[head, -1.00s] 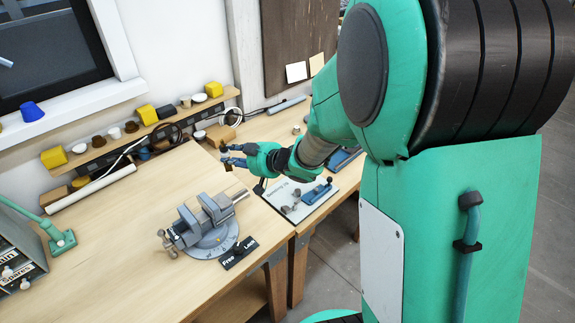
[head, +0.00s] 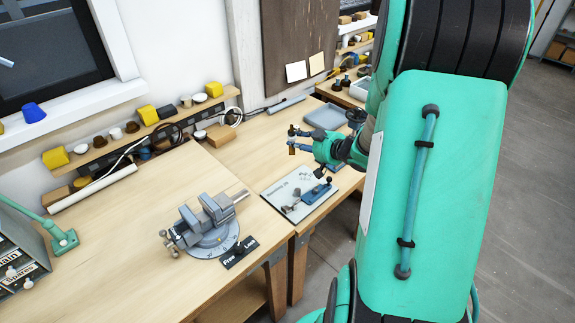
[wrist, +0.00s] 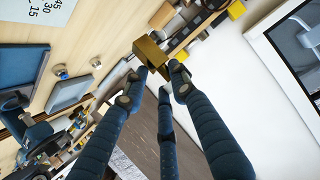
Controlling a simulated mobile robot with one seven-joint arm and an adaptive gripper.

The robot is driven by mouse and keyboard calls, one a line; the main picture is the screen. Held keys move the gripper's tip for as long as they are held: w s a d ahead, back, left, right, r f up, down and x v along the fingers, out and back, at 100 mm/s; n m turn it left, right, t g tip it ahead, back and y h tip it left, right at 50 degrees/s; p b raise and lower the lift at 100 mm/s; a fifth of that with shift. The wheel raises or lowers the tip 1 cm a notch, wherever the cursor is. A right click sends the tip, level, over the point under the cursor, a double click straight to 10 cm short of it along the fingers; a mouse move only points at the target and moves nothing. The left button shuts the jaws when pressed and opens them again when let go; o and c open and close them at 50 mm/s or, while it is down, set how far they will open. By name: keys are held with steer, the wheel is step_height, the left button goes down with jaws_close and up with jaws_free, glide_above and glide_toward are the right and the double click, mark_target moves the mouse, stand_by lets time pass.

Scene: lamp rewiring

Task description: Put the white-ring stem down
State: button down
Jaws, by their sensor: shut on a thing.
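My gripper (head: 291,140) is over the far bench, left of the grey tray and above the board with the blue clamp. In the wrist view my gripper (wrist: 158,72) has its fingertips closed on a brass-coloured, block-like piece, which I take to be the white-ring stem (wrist: 150,50). In the head view the stem (head: 291,151) shows only as a small brass patch at the fingertips. The held piece appears clear of the bench top.
A grey vise (head: 208,225) stands on the near bench beside a Free/Lock lever plate (head: 239,252). A white board (head: 283,206) carries a blue clamp (head: 318,192). A grey tray (head: 325,117) lies farther back. A wooden block (head: 221,134) and cables are near the wall.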

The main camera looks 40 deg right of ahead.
step_height(320, 180, down, 15)
steer(key=shift+s+d, duration=0.15)
steer(key=shift+d, duration=0.1)
stand_by(0.3)
steer(key=w+d+f+b, duration=0.1)
steer(key=w+d+b, duration=0.1)
steer(key=w+d, duration=0.7)
steer(key=w, duration=0.4)
steer(key=shift+d+f, duration=0.2)
steer(key=shift+d, duration=0.05)
steer(key=shift+f+b, duration=0.55)
steer(key=shift+f, duration=1.2)
steer(key=shift+f, duration=0.1)
steer(key=c, duration=1.4)
jaws_free()
steer(key=shift+s+f, duration=0.1)
